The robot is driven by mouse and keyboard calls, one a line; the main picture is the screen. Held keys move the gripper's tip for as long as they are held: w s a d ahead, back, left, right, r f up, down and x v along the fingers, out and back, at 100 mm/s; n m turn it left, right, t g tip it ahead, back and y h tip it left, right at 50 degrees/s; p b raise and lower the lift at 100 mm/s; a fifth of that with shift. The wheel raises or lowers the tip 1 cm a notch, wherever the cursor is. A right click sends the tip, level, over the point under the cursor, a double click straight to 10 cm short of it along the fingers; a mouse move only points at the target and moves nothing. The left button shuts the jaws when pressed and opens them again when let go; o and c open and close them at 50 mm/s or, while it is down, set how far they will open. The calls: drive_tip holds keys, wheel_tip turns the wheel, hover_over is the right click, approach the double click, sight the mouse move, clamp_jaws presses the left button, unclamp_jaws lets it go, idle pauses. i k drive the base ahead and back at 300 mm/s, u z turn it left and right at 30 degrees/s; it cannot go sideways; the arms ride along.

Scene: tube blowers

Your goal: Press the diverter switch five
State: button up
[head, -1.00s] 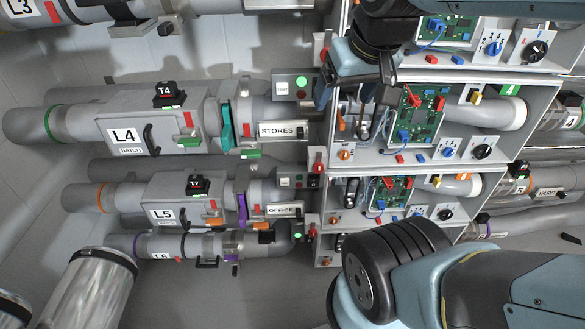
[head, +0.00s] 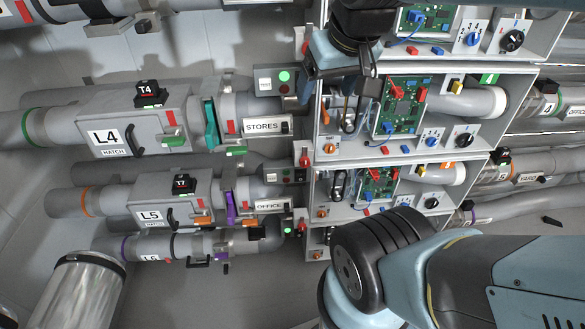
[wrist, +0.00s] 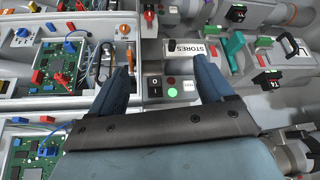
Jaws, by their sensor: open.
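Pipe line L5 (head: 150,214) runs at the lower left of the head view, with an OFFICE label (head: 269,205) and a small dark rocker (head: 288,207) beside it. A control panel (head: 272,176) sits just above that label. I cannot tell which switch is diverter switch five; no such wording is legible. My gripper (wrist: 160,60) is open and empty in the wrist view. Between and below its fingers are a black 0/I rocker (wrist: 155,87) and a green lamp (wrist: 173,92), near the STORES label (wrist: 197,50). In the head view my gripper (head: 338,78) is partly hidden by my wrist.
Open cabinets with green circuit boards (head: 398,103), blue selectors (head: 431,142) and black knobs (head: 464,139) stand to the right. Line L4 (head: 108,136) with its teal clamp (head: 211,122) lies above L5. Red valves (head: 303,155) stick out between panels and cabinets.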

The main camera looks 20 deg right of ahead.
sight(300, 176)
drive_tip(key=u, duration=1.45)
drive_tip(key=k, duration=1.45)
drive_tip(key=z, duration=1.35)
drive_tip(key=i, duration=0.5)
drive_tip(key=u, duration=0.05)
